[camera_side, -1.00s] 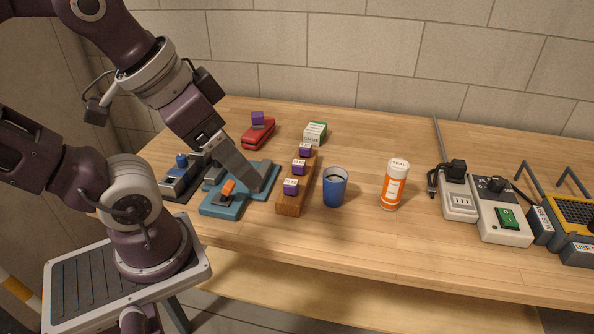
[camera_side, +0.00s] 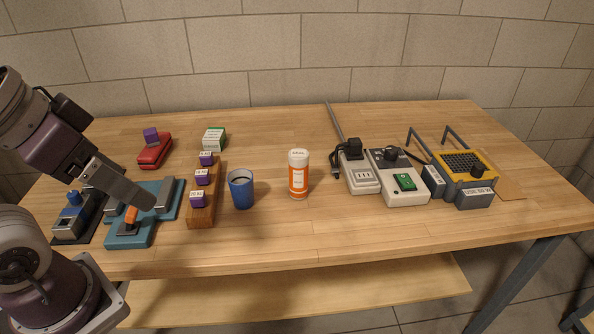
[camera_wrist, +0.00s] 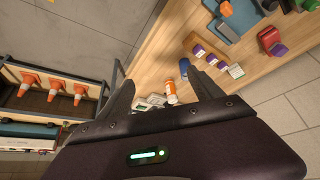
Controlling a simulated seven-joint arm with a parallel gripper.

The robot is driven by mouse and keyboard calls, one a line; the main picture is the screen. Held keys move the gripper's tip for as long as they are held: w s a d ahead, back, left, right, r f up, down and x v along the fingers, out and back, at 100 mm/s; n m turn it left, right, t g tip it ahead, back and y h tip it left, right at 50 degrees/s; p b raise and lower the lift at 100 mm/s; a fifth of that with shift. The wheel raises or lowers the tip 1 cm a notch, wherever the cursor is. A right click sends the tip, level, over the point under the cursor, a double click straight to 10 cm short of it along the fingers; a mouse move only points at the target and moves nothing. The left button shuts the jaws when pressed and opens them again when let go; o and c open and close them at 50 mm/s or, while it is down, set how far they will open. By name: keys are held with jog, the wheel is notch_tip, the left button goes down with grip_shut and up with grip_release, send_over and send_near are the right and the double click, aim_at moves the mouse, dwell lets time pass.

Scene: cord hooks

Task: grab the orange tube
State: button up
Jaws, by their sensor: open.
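The orange tube (camera_side: 298,176) stands upright on the wooden table, with a white cap and a white label band. It is just right of the blue cup (camera_side: 241,189). In the wrist view the orange tube (camera_wrist: 171,92) shows beyond and between my two fingers. My gripper (camera_side: 146,203) is at the left over the teal fixture, well away from the tube. In the wrist view my gripper (camera_wrist: 160,92) has its fingers spread apart with nothing between the tips.
A wooden block (camera_side: 202,212) with purple labelled pieces stands between the teal fixture (camera_side: 130,238) and the cup. A power strip (camera_side: 359,175), a switch box (camera_side: 398,180) and a yellow-grey device (camera_side: 466,170) stand to the right. The front of the table is clear.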

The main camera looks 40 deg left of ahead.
jog(key=m+t, duration=0.2)
jog(key=t, duration=0.3)
send_over(291, 172)
jog(key=s+a, duration=0.1)
jog(key=s, duration=0.3)
notch_tip(291, 172, down, 13)
jog(key=f, duration=0.2)
jog(key=w+f+t+h, duration=0.1)
jog(key=f, duration=0.1)
jog(key=w+f+t, duration=0.1)
jog(key=f, duration=0.1)
jog(key=shift+w+d+f+h, duration=0.25)
jog(key=shift+d+f+h, duration=0.1)
jog(key=shift+h, duration=0.05)
jog(key=shift+f+t, duration=0.3)
jog(key=shift+f, duration=0.05)
jog(key=shift+w+d+f, duration=0.15)
jog(key=shift+w+f, duration=0.05)
jog(key=shift+w, duration=0.1)
jog(key=x, duration=0.6)
jog(key=shift+w+d, duration=0.1)
jog(key=shift+w, duration=0.15)
